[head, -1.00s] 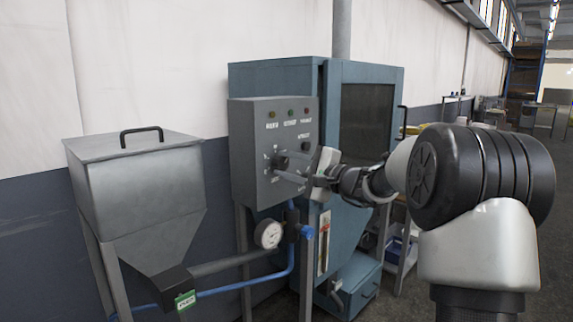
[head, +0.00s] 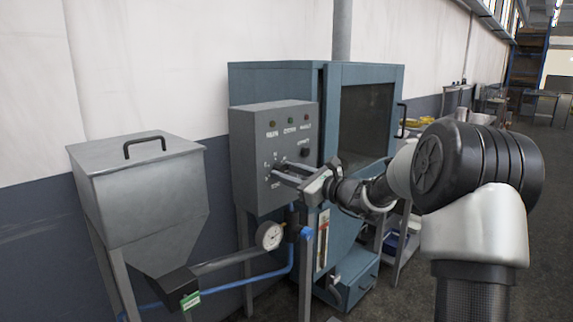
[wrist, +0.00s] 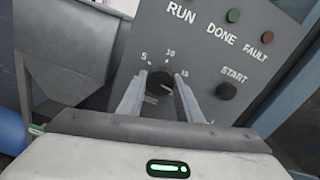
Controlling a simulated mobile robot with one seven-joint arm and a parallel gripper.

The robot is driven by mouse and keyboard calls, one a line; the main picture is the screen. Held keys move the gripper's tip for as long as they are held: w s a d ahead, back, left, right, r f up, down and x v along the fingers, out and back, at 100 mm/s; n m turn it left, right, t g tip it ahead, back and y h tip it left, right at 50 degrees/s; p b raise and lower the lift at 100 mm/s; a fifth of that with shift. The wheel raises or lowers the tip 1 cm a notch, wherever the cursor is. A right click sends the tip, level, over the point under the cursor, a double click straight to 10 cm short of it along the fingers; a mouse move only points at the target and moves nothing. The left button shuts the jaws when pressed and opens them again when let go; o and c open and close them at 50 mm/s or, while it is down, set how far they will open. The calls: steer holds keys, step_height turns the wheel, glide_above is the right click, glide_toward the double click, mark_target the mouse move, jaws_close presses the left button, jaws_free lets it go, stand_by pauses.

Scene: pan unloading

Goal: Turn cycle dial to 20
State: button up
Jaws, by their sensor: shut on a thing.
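The dark cycle dial (wrist: 157,84) sits on the front of the grey control box (head: 246,180), low in the panel. In the wrist view it lies between my gripper's two fingers, with the marks 5, 10 and 15 showing around it. A short pale line shows on the dial, but I cannot read its setting. The 20 mark is not legible. My gripper (wrist: 161,82) is shut on the dial, its fingers pointing at the panel. In the head view my gripper (head: 275,171) reaches the box from the right, and the fingers hide most of the dial.
The START button (wrist: 227,90) is right of the dial, below the RUN, DONE and FAULT lights. A blue cabinet (head: 275,80) stands behind the box. A metal hopper (head: 140,190) is to the left, and a pressure gauge (head: 270,236) with blue piping is below.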

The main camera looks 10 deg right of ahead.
steer(key=m+p, duration=0.2)
steer(key=m, duration=0.1)
steer(key=shift+r+p, duration=0.1)
steer(key=shift+p, duration=0.3)
steer(key=shift+m+p, duration=0.7)
steer(key=shift+m, duration=0.1)
steer(key=o, duration=1)
steer(key=shift+o, duration=0.2)
steer(key=v, duration=1.7)
steer(key=shift+s, duration=0.15)
